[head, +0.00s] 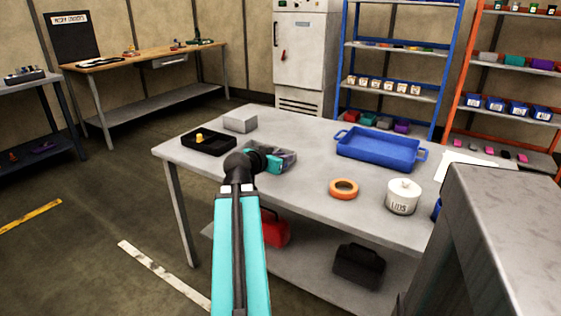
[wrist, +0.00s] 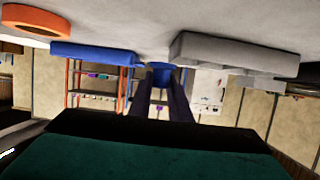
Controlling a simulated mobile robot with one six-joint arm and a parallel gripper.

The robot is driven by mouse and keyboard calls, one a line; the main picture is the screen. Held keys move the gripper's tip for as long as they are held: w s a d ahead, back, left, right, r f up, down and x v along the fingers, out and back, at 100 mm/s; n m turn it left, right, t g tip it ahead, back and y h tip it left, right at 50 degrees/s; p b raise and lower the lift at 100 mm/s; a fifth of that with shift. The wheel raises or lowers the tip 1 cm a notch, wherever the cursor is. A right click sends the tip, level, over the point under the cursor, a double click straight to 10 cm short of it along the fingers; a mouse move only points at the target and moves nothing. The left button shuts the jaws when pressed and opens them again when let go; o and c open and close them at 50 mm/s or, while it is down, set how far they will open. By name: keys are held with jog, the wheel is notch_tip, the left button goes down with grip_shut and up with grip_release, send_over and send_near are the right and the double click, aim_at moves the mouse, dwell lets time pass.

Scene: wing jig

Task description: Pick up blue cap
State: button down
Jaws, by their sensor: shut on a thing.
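The blue cap (wrist: 160,73) shows in the wrist view, which is upside down, between the tips of my two dark fingers. My gripper (wrist: 160,78) is shut on it. The cap is close to the tabletop, and I cannot tell whether it touches it. In the head view my gripper (head: 288,156) is low over the middle of the grey table (head: 310,160). The cap cannot be made out there, as my wrist and fingers cover that spot.
A black tray (head: 222,151) with a yellow piece and a grey box (head: 240,124) stand left of my gripper. A blue tray (head: 378,150), an orange tape roll (head: 344,188) and a white tub (head: 403,197) stand to the right. Bare tabletop lies between.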

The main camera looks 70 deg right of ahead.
jog(key=shift+s+a+b, duration=0.3)
jog(key=shift+a+b, duration=0.05)
jog(key=shift+b, duration=0.15)
jog(key=shift+w, duration=0.1)
dwell(0.5)
